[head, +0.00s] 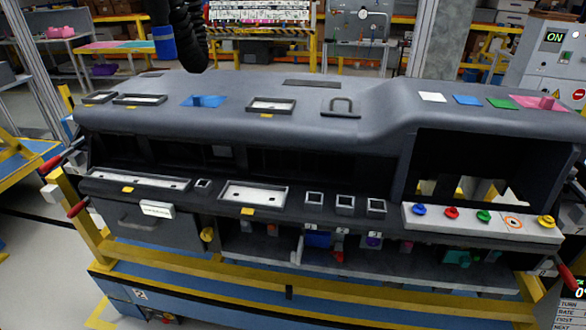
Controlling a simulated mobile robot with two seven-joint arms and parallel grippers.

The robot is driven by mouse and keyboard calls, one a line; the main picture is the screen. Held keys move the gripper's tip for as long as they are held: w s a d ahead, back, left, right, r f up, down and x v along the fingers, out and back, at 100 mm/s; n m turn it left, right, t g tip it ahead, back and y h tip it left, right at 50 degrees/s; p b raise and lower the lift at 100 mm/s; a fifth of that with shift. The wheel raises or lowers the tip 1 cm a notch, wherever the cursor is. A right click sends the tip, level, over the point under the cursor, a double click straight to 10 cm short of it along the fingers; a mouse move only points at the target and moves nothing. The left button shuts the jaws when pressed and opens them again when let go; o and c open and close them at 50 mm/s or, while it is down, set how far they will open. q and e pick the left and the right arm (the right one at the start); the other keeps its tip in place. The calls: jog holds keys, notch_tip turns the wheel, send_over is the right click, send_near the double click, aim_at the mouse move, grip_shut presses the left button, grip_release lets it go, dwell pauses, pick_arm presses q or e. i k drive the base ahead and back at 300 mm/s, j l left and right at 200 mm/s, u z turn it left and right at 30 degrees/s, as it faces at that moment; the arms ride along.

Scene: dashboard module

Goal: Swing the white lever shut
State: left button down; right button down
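A small white lever (298,246) shows at the lower front of the dark grey dashboard module (330,133). It stands roughly upright in the open lower bay, left of a blue part (318,239) marked with a small number tag. Its hinge and how far it stands open are too small to tell. A separate white piece (158,210) sits at the upper right of the closed drawer-like panel (140,222) on the left front. Neither of my grippers is in the head view, and nothing touches the lever.
A yellow frame (210,275) with red-tipped handles (78,208) carries the module. Coloured knobs (451,213) line a white strip at right. A black ribbed hose-like part (190,35) with a blue band hangs at the top left. A control cabinet (550,60) stands at far right.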

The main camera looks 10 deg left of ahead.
aim_at(295, 258)
jog(key=i+j+z, duration=0.2)
jog(key=j, duration=0.35)
jog(key=j+z, duration=0.25)
jog(key=j, duration=0.3)
jog(key=k+j, duration=0.1)
jog(key=j, duration=0.25)
jog(key=k+j+z, duration=0.1)
jog(key=j, duration=0.3)
jog(key=k+j, duration=0.2)
jog(key=j, duration=0.15)
jog(key=i+z, duration=0.05)
